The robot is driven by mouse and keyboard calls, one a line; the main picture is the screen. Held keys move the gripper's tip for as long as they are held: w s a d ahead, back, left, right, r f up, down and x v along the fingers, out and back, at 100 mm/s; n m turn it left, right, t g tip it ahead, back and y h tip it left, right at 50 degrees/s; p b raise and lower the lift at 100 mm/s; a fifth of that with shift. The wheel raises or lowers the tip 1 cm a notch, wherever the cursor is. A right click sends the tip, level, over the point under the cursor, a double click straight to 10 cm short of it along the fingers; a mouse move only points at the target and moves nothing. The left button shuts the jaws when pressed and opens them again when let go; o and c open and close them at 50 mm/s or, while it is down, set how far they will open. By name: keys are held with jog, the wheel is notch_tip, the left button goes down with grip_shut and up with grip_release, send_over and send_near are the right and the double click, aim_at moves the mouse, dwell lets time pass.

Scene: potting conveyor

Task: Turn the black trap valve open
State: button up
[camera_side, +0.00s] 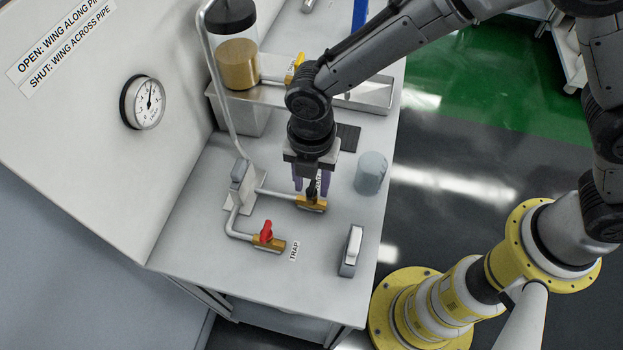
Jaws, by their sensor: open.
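The black valve wing (312,189) sits on a brass valve body (311,204) at the end of the upper pipe branch. My gripper (311,188) points down over it, with its two purple fingers apart on either side of the wing. I cannot tell whether they touch it. The wing seems to stand across the pipe, but the gripper partly hides it. A red-winged valve (266,232) is on the lower branch. A label reading TRAP (294,251) lies beside the red valve. A small label near the black wing is partly hidden.
A wall sign (62,45) reads open along pipe, shut across pipe. A gauge (143,102) is on the panel. A greyish cylinder (371,173) stands right of my gripper, and a white switch-like block (351,251) stands near the bench edge. A yellow-handled valve (295,66) is behind.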

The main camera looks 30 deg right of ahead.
grip_shut()
jog(key=shift+m, duration=0.3)
jog(key=m, duration=1.2)
jog(key=shift+r+m, duration=0.1)
jog(key=shift+m, duration=2.5)
grip_release()
